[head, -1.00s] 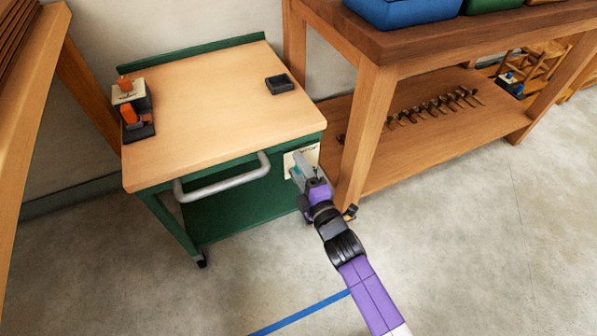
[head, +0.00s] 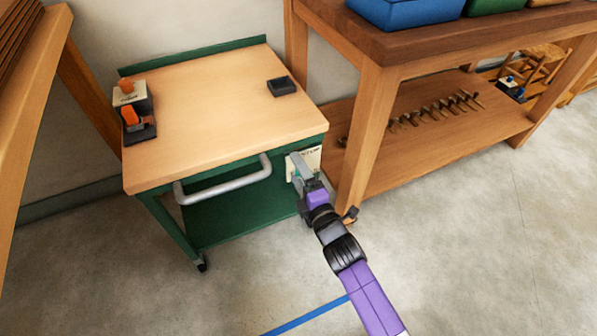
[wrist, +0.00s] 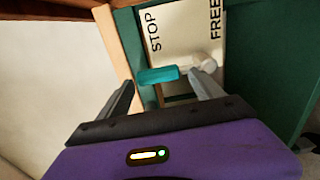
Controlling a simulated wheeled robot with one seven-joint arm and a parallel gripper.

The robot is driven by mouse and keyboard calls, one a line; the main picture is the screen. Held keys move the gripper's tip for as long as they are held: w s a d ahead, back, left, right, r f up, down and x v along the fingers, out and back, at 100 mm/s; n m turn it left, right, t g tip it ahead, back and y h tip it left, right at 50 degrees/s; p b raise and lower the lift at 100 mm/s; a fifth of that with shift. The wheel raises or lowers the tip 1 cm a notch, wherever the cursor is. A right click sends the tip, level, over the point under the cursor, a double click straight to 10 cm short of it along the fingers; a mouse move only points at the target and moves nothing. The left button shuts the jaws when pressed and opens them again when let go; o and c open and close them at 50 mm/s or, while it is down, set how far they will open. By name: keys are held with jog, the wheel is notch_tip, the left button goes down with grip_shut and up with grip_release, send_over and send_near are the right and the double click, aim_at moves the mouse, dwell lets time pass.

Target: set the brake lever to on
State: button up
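The brake plate (wrist: 185,35) is cream, on the green cart, with STOP at the left and FREE at the right in the wrist view. The plate also shows in the head view (head: 312,156), partly hidden by my gripper. The brake lever (wrist: 158,75) has a teal grip; a pale round piece (wrist: 207,65) shows to its right, partly behind a finger. My gripper (wrist: 163,80) is open, its fingers apart on either side of the teal grip. Small gaps seem to show; contact is unclear. In the head view my gripper (head: 303,172) is at the plate.
The cart (head: 220,115) has a wooden top, a grey push handle (head: 225,183) and castors. On top are a dark block (head: 281,86) and an orange-and-black device (head: 135,120). A wooden bench (head: 365,130) stands close on the right. The floor in front is open.

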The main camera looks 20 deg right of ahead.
jog(key=s+p, duration=0.1)
jog(key=s, duration=0.6)
jog(key=shift+s+p, duration=0.3)
jog(key=shift+s, duration=0.1)
dwell(0.4)
jog(key=s+r+m+g, duration=0.1)
jog(key=s+r+m, duration=0.4)
jog(key=s, duration=0.7)
jog(key=s+r+m+g, duration=0.1)
jog(key=s+r+m, duration=0.2)
jog(key=s+m, duration=0.65)
jog(key=s+r+m+g, duration=0.1)
jog(key=s+r+m, duration=0.35)
jog(key=s, duration=0.95)
notch_tip(320, 180, up, 26)
jog(key=p, duration=2.5)
jog(key=shift+w+a+f+n, duration=0.2)
jog(key=shift+w+a+n, duration=0.15)
jog(key=shift+a+n, duration=0.1)
